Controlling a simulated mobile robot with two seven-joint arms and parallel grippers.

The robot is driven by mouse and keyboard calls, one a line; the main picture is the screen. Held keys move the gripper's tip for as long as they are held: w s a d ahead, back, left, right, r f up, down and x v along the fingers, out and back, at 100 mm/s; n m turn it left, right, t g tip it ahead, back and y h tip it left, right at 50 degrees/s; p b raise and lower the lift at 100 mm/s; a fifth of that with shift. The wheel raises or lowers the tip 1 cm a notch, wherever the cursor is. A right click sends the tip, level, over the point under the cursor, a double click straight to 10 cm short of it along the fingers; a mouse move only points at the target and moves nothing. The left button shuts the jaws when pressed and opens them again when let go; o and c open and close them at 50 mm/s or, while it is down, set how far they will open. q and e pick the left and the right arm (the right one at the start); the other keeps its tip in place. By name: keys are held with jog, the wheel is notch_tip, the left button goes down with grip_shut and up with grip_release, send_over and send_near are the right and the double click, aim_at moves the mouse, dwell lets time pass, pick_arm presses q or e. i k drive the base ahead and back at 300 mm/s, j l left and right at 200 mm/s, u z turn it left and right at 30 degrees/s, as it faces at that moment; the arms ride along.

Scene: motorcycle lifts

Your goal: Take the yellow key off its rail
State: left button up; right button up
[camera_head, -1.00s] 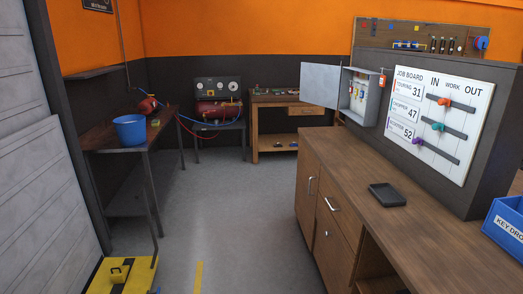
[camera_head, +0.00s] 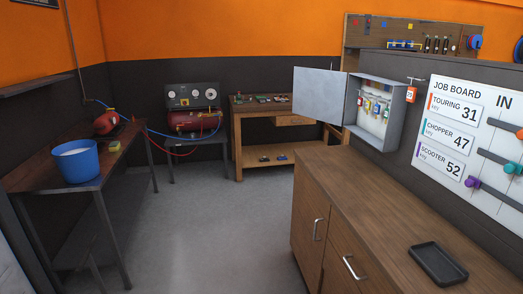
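An open grey key cabinet (camera_head: 404,108) is mounted on the dark wall panel above the wooden counter, its door (camera_head: 318,97) swung out to the left. Several small coloured key tags hang in rows inside. One of them looks like the yellow key (camera_head: 367,105), but the tags are too small for me to be sure of each colour or rail. Neither of my grippers is in view.
The wooden counter (camera_head: 375,210) holds a black tray (camera_head: 438,264). The job board (camera_head: 455,200) with coloured sliders is right of the cabinet. A bench with a blue bucket (camera_head: 76,161) stands left, and a red compressor (camera_head: 194,121) behind. The floor between is clear.

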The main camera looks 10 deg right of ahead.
aim_at(368, 104)
jog(key=i+j+z, duration=0.2)
jog(key=i+z, duration=0.25)
jog(key=i, duration=0.15)
jog(key=i+j+z, duration=0.9)
jog(key=i+j, duration=0.1)
jog(key=i, duration=0.1)
